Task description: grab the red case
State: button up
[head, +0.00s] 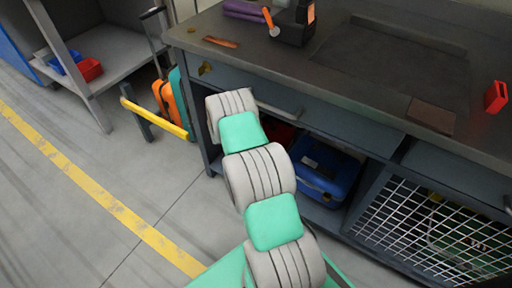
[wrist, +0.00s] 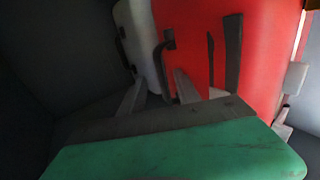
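The red case (wrist: 270,50) fills the upper right of the wrist view, with dark fittings on its face. In the head view only a small red patch of it (head: 281,134) shows on the shelf under the workbench, behind my arm. My gripper (wrist: 158,94) is low in front of the case in the wrist view. Its two pale fingers are apart, with a dark fitting of the case (wrist: 165,62) seen between or just behind them. I cannot tell whether the fingers touch it. In the head view my gripper is hidden behind my arm and the bench.
A pale grey surface (wrist: 137,35) adjoins the red case on its left. A blue case (head: 325,170) sits right of my arm on the shelf. The workbench top (head: 355,65) and drawer front overhang the shelf. A yellow barrier (head: 155,118) and orange suitcase (head: 172,100) stand left.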

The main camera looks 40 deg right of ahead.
aim_at(264, 120)
jog(key=b+x, duration=0.2)
jog(key=x, duration=0.2)
jog(key=shift+d+f, duration=0.25)
jog(key=shift+f, duration=0.05)
jog(key=shift+s, duration=0.1)
grip_shut()
jog(key=shift+f, duration=0.1)
